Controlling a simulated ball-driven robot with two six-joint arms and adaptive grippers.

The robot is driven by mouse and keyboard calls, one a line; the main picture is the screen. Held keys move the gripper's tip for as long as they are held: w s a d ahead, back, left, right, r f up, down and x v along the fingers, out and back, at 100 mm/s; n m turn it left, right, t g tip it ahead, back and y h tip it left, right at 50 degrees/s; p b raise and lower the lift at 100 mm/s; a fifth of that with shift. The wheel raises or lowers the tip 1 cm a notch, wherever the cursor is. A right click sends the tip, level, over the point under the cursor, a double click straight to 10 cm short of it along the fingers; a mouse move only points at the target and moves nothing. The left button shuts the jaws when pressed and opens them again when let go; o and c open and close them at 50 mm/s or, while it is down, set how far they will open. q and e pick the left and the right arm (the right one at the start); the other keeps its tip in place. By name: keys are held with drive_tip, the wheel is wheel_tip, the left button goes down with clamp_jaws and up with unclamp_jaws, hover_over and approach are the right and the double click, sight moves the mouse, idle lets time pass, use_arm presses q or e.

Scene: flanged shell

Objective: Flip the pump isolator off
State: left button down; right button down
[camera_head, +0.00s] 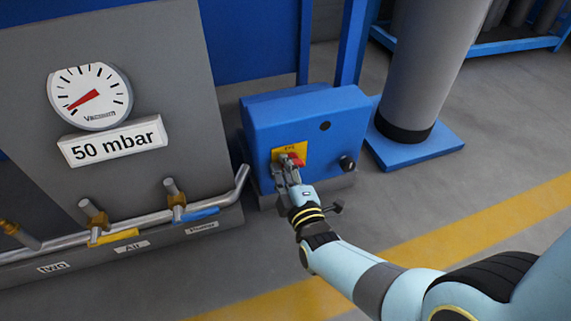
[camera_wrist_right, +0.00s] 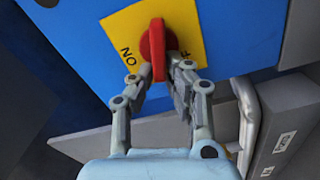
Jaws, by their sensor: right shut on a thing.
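The pump isolator is a red rotary handle (camera_head: 297,160) on a yellow plate (camera_head: 283,153) on the front of a blue box (camera_head: 300,118). In the right wrist view the red handle (camera_wrist_right: 157,48) stands roughly upright in the picture, with "ON" lettering on the yellow plate (camera_wrist_right: 122,24) to its left and a partly hidden "F" to its right. My right gripper (camera_wrist_right: 163,68) has its fingers on both sides of the handle's lower end and is shut on it. The fingers hide part of the plate. My left gripper is not in view.
A grey panel at left carries a vacuum gauge (camera_head: 90,96) and a "50 mbar" label (camera_head: 112,141). Pipes with valves (camera_head: 176,200) run below it. A black knob (camera_head: 347,163) sits on the box's right. A grey column (camera_head: 425,65) stands behind right. The floor (camera_head: 420,195) in front is open.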

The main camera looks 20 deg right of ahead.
drive_tip(key=shift+s+a+f+n, duration=0.1)
drive_tip(key=shift+f+n, duration=0.15)
drive_tip(key=shift+n, duration=0.7)
drive_tip(key=shift+f+n, duration=0.25)
drive_tip(key=shift+n, duration=0.7)
drive_tip(key=c, duration=1.3)
unclamp_jaws()
drive_tip(key=shift+c, duration=0.2)
drive_tip(key=shift+r, duration=0.1)
